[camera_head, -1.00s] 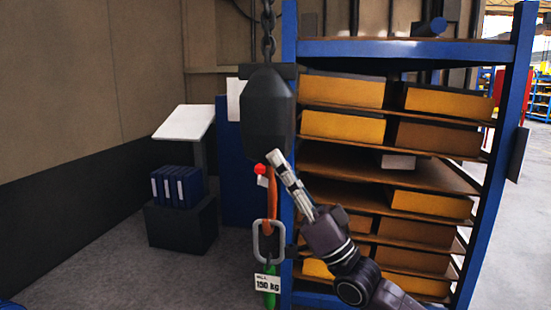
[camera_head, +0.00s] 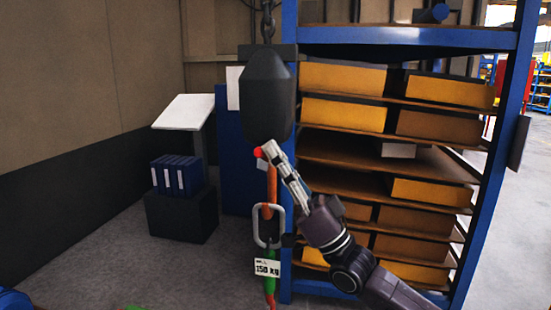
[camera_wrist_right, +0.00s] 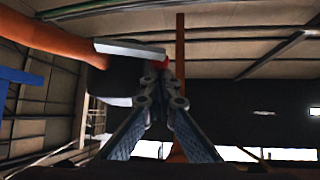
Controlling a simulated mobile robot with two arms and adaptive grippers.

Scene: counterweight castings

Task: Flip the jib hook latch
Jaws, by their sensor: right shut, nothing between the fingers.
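The jib hook (camera_head: 272,185) is orange and hangs below a dark hook block (camera_head: 266,100). A red knob (camera_head: 259,152) shows at its upper left. In the right wrist view, the orange hook (camera_wrist_right: 50,40) curves at upper left, and the grey latch bar (camera_wrist_right: 130,48) crosses toward a red tip (camera_wrist_right: 161,65) close to my fingertips. My right gripper (camera_head: 268,149) is shut and empty, its tips beside the red knob and overlapping it in the head view. I cannot tell if they touch. My left gripper is out of view.
A grey shackle (camera_head: 279,228), a 150 kg tag (camera_head: 267,268) and a green sling (camera_head: 269,287) hang below the hook. A blue shelf rack (camera_head: 410,40) with yellow bins stands close at right. Blue binders (camera_head: 176,177) sit on a dark box (camera_head: 181,216) at left. Open floor lies between.

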